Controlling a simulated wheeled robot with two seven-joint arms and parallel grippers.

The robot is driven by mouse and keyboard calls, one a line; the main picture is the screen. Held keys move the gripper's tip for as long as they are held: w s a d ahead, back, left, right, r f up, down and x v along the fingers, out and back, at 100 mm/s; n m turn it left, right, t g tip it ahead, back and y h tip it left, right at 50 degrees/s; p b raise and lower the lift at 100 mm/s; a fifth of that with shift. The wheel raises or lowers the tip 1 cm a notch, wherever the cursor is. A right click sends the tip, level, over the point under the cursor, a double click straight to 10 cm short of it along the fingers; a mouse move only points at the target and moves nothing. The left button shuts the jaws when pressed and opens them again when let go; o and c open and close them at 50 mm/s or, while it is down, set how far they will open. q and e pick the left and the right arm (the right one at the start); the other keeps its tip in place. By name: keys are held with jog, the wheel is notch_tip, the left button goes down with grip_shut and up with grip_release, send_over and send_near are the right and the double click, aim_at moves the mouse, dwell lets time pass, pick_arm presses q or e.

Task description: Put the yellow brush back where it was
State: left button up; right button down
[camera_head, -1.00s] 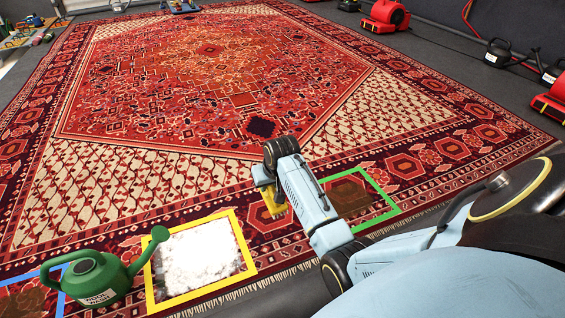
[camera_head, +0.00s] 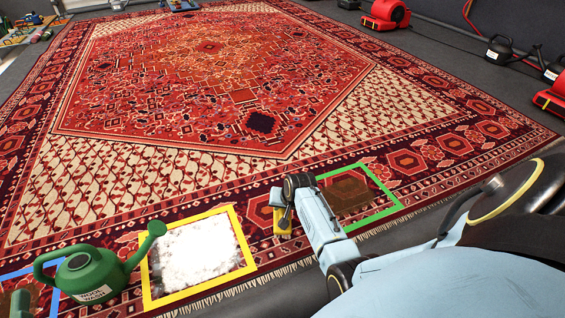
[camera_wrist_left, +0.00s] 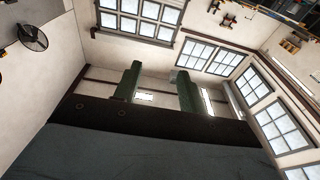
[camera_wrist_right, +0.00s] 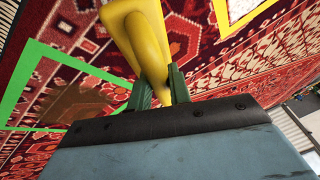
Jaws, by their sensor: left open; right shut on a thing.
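The yellow brush (camera_head: 283,222) is in my right gripper (camera_head: 284,203), above the rug's near border between the yellow frame and the green frame. In the right wrist view the brush (camera_wrist_right: 150,40) shows large, its handle between the two green fingers of the gripper (camera_wrist_right: 160,82). The fingers are shut on it. I cannot tell in the head view whether the brush touches the rug. My left gripper (camera_wrist_left: 158,84) is open and empty in its wrist view, with windows and a wall beyond it.
A yellow frame (camera_head: 150,275) surrounds white foam on the rug (camera_head: 200,100). A green frame (camera_head: 385,212) surrounds a brown stain at right. A green watering can (camera_head: 92,272) stands at lower left, over a blue frame (camera_head: 22,271). Red blowers (camera_head: 385,14) stand off the rug.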

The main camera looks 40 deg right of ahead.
jog(key=shift+f+b, duration=0.3)
jog(key=shift+f, duration=0.35)
notch_tip(320, 180, down, 2)
jog(key=shift+f+b, duration=0.25)
jog(key=shift+b, duration=0.65)
pick_arm(q)
jog(key=s+r+t+h, duration=0.1)
jog(key=s+r+t, duration=0.2)
jog(key=r+t, duration=0.3)
jog(key=shift+s+r+h+b, duration=0.2)
jog(key=shift+h+b, duration=0.1)
jog(key=shift+h, duration=0.1)
pick_arm(e)
jog(key=shift+f, duration=0.45)
pick_arm(q)
jog(key=shift+a, duration=0.1)
pick_arm(e)
jog(key=shift+f, duration=0.15)
jog(key=c, duration=1.3)
grip_release()
pick_arm(q)
jog(key=shift+t, duration=0.3)
